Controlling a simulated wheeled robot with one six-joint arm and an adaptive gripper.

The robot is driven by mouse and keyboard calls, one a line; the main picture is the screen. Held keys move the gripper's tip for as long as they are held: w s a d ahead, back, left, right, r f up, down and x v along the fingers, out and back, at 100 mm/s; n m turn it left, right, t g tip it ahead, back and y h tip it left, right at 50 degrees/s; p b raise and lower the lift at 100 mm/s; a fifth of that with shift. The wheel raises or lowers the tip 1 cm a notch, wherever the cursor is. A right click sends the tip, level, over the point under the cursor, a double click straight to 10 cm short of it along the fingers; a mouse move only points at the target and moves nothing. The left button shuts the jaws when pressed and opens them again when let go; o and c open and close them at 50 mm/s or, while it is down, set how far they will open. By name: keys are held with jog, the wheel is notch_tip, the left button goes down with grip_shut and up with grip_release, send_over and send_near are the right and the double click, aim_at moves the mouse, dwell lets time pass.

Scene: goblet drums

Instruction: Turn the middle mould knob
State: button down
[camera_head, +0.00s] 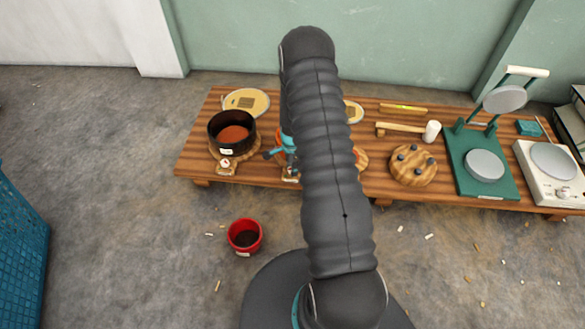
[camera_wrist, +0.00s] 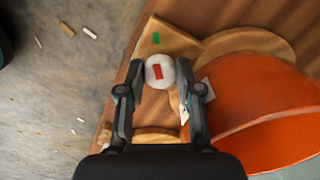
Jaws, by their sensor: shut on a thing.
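In the wrist view a round white knob (camera_wrist: 153,83) with a red mark sits on a small wooden block (camera_wrist: 172,41) that has a green mark. My gripper (camera_wrist: 160,70) is shut on the knob, with one finger on either side of it. Beside it on the right is a large orange, rounded mould (camera_wrist: 260,95) on a wooden base. In the head view my arm hides most of the middle mould and its knob. My teal wrist shows just left of the arm, low over the bench's front part.
On the wooden bench (camera_head: 386,186) a black pot (camera_head: 232,146) stands left, with its own small knob block (camera_head: 226,167) in front. A round wooden board with black pegs (camera_head: 413,178), a mallet (camera_head: 405,128) and a green press (camera_head: 470,150) stand right. A red bucket (camera_head: 244,236) is on the floor.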

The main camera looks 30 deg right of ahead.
jog(key=n+b, duration=0.2)
jog(key=n, duration=0.3)
jog(key=shift+s+f+b, duration=0.1)
jog(key=shift+f+b, duration=0.05)
jog(key=shift+b, duration=0.25)
jog(key=n+b, duration=0.1)
jog(key=n, duration=0.3)
jog(key=shift+n+b, duration=0.4)
jog(key=n+b, duration=0.1)
jog(key=n, duration=0.3)
jog(key=n+b, duration=0.1)
jog(key=n, duration=0.4)
jog(key=shift+s+b, duration=0.1)
jog(key=shift+b, duration=0.2)
jog(key=shift+n, duration=0.3)
jog(key=c, duration=1.1)
grip_release()
jog(key=shift+o, duration=0.2)
notch_tip(320, 180, up, 12)
